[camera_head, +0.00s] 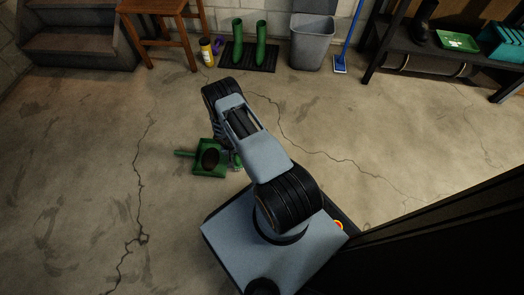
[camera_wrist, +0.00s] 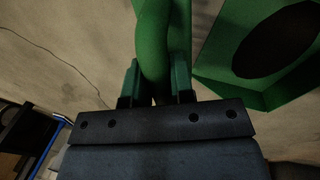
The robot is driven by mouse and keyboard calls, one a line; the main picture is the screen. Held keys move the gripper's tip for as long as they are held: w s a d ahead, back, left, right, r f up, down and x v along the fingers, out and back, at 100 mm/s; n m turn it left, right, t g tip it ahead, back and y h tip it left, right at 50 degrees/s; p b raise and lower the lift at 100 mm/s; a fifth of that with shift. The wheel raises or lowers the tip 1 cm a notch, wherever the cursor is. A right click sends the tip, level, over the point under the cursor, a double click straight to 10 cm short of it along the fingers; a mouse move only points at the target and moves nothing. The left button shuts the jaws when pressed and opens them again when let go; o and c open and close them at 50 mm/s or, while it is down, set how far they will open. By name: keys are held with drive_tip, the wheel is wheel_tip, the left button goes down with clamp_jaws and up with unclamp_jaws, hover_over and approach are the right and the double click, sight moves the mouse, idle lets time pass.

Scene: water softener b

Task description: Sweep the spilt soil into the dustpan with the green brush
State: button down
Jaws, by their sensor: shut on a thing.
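A green dustpan (camera_head: 198,171) lies on the concrete floor left of my arm, its handle pointing left. A dark oval patch that looks like soil (camera_head: 210,158) shows within its outline. In the wrist view the dustpan (camera_wrist: 222,40) is at the upper right, with the dark patch (camera_wrist: 278,40) inside its edges. My gripper (camera_wrist: 155,75) is shut on the green brush (camera_wrist: 153,35), whose handle passes between the fingers. The brush is just right of the dustpan. In the head view my arm mostly hides the gripper and brush. The bristles are not clearly seen.
Green boots (camera_head: 249,44) on a dark mat, a grey bin (camera_head: 312,42), a blue-handled broom (camera_head: 347,40) and a wooden stool (camera_head: 165,25) stand along the back wall. A dark shelf (camera_head: 450,60) is at the right. The cracked floor at left is clear.

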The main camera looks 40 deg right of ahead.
drive_tip(key=shift+a+r+p, duration=0.1)
drive_tip(key=shift+r+p, duration=0.95)
drive_tip(key=shift+r, duration=0.8)
